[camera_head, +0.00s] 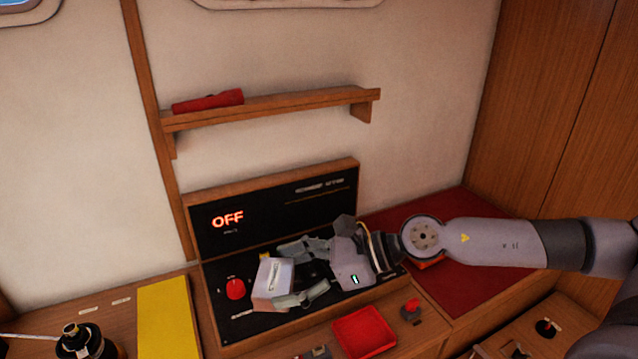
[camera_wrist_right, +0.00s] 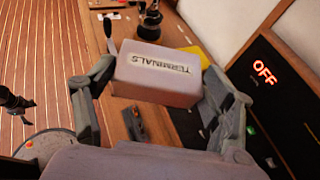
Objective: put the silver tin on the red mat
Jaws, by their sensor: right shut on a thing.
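The silver tin (camera_head: 270,283) is a pale box. In the right wrist view the tin (camera_wrist_right: 157,76) shows the label "TERMINALS". My right gripper (camera_head: 287,275) is shut on it, with one finger on each side, and holds it in front of the black panel. A flat dark red surface (camera_head: 484,232), which looks like the red mat, lies to the right, partly hidden behind my right arm. A smaller bright red square (camera_head: 364,333) with a rim lies on the counter, below and right of the tin. My left gripper is not in view.
The black panel (camera_head: 215,262) has a lit "OFF" sign and a red knob (camera_head: 235,288). A shelf (camera_head: 280,104) above holds a red flashlight (camera_head: 208,101). A red-topped lever (camera_head: 411,308) stands near the red square.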

